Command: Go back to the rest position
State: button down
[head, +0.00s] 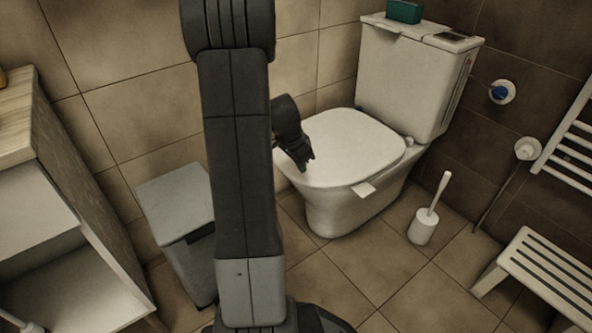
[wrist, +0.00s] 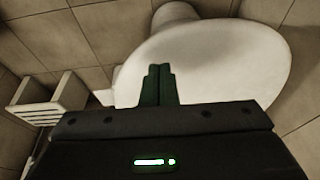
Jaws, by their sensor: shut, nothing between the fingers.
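My gripper (head: 306,162) is above the front left part of the closed toilet lid in the head view. In the wrist view its two fingers (wrist: 159,84) are together with nothing between them, over the white toilet lid (wrist: 225,55). The toilet (head: 353,148) stands against the back wall, with its lid down. I cannot tell how far the fingertips are above the lid. My arm's long dark link covers the middle left of the head view.
A grey bin (head: 178,208) stands left of the toilet. A white toilet brush in its holder (head: 423,228) and a slatted white stool (head: 545,270) are to the right. A green box (head: 404,11) sits on the cistern. A shelf unit (head: 50,230) is at far left.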

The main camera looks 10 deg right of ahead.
jog(key=s+a+r+p, duration=0.1)
jog(key=s+a+r, duration=0.1)
jog(key=a, duration=0.6)
jog(key=shift+s+a+r, duration=0.4)
jog(key=shift+s, duration=0.45)
jog(key=shift+d, duration=0.1)
jog(key=w+d+f, duration=0.1)
jog(key=d, duration=0.2)
jog(key=w+d+f+b, duration=0.1)
jog(key=d, duration=0.1)
jog(key=w+d+f+b, duration=0.1)
jog(key=d+f, duration=0.1)
jog(key=d, duration=0.1)
jog(key=shift+w+d, duration=0.3)
jog(key=shift+w, duration=0.05)
jog(key=shift+f, duration=0.4)
jog(key=shift+r, duration=0.1)
